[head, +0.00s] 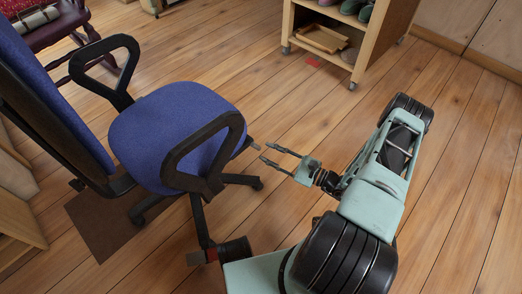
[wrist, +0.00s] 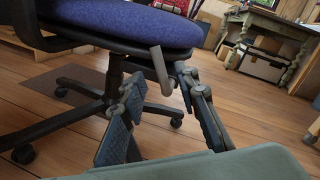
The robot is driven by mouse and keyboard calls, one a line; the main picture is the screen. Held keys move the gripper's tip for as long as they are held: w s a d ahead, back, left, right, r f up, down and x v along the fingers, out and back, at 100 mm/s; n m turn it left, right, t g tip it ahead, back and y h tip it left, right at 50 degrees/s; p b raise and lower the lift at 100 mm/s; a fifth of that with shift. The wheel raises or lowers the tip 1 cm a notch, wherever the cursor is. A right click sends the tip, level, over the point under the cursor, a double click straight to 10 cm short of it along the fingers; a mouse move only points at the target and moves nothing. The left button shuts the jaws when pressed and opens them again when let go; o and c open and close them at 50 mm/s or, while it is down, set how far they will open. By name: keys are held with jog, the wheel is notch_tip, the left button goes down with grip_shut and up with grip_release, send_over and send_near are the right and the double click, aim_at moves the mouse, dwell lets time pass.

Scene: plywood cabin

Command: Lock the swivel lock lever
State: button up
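The swivel lock lever (wrist: 161,72) is a grey handle hanging down from under the blue seat of the office chair (wrist: 118,22). In the head view a small grey tip, apparently the lever (head: 254,146), sticks out at the right edge of the chair seat (head: 175,128). My gripper (head: 267,154) is open and empty just right of that tip, pointing at the chair. In the wrist view my gripper (wrist: 160,79) has its two fingers apart, with the lever showing between the fingertips. I see no clear contact, and the depth gap is hard to judge.
The chair's black armrest (head: 208,155) and wheeled base (head: 205,225) are close to my arm. A wooden shelf on casters (head: 365,45) stands at the back. A dark red chair (head: 50,32) is at the upper left. The plank floor at right is clear.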

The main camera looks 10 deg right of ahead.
aim_at(257, 147)
jog(key=shift+b+x, duration=0.3)
jog(key=shift+x, duration=1.65)
grip_shut()
